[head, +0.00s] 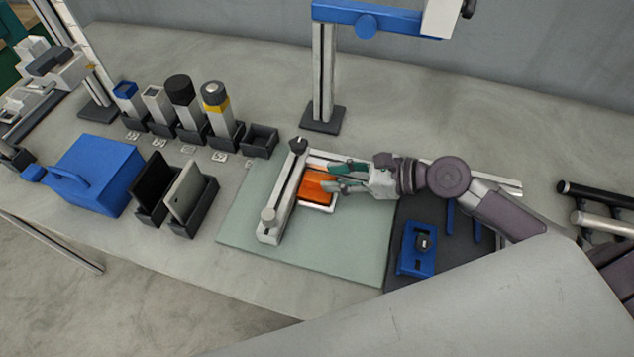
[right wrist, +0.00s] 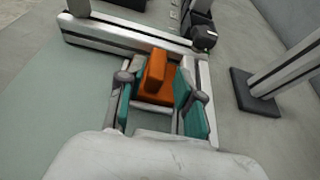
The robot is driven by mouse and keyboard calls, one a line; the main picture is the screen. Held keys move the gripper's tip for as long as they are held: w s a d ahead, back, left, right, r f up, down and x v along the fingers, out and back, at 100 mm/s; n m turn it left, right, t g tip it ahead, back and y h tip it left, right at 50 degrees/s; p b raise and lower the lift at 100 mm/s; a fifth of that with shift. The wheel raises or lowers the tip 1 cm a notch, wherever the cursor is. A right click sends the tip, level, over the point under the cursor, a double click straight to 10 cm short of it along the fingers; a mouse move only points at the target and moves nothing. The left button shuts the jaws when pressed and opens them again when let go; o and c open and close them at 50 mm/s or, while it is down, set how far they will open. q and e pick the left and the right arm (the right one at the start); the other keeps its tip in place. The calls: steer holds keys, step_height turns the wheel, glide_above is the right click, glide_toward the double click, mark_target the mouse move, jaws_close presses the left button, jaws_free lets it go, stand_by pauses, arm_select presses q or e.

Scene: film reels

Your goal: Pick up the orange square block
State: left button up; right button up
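The orange square block (head: 317,186) sits in a light frame beside a pale clamp bar on the green mat (head: 250,225). In the right wrist view the orange block (right wrist: 155,82) has a raised ridge on top and lies ahead, between the fingertips. My right gripper (head: 338,177) reaches in from the right at the block's right side. Its teal fingers (right wrist: 158,105) are spread apart, with gaps visible beside the block; contact is hard to tell. My left gripper is not in view.
A post (head: 323,75) on a dark base rises behind. Several bottles in dark holders, a blue box (head: 97,175) and a blue part (head: 416,248) stand around the mat.

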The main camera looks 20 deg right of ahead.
mark_target(323, 179)
steer(key=x, duration=0.4)
steer(key=shift+w+a+f+p, duration=0.1)
steer(key=shift+a+f+p, duration=0.1)
steer(key=shift+a+p, duration=0.1)
steer(key=shift+d, duration=0.1)
jaws_close()
